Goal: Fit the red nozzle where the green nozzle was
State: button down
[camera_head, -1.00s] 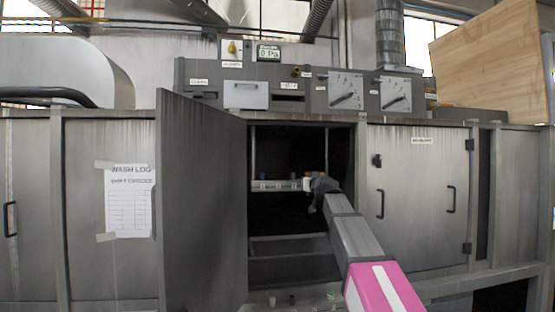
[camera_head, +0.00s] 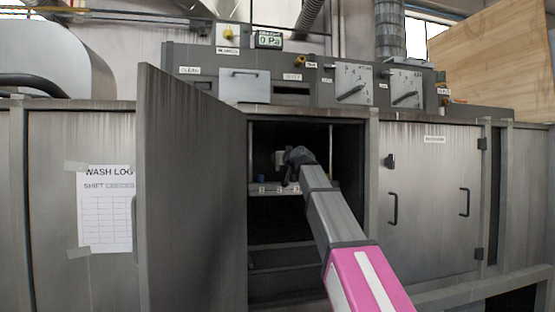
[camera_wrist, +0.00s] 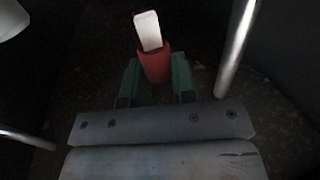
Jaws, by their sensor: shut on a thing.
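In the wrist view, the red nozzle (camera_wrist: 155,66), with a pale flat tip, stands between the two green-padded fingers of my gripper (camera_wrist: 155,80), which is shut on it. In the head view my gripper (camera_head: 282,160) is inside the open cabinet, above a pale rail (camera_head: 278,189) with small marks along it. A small blue piece (camera_head: 261,178) shows at the left end of the rail. I cannot make out the green nozzle in any view now.
The cabinet door (camera_head: 190,195) stands open to the left of the opening. A metal rod (camera_wrist: 236,50) runs close to the right of my gripper in the wrist view, and a pale rounded thing (camera_wrist: 12,20) is at upper left. The cabinet interior is dark.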

aim_at(278, 167)
jog(key=shift+f, duration=1.95)
jog(key=shift+f, duration=1.6)
dwell(1.0)
jog(key=c, duration=0.8)
grip_release()
jog(key=shift+c, duration=0.2)
jog(key=shift+s, duration=0.1)
jog(key=v, duration=1)
jog(key=shift+s+d, duration=0.25)
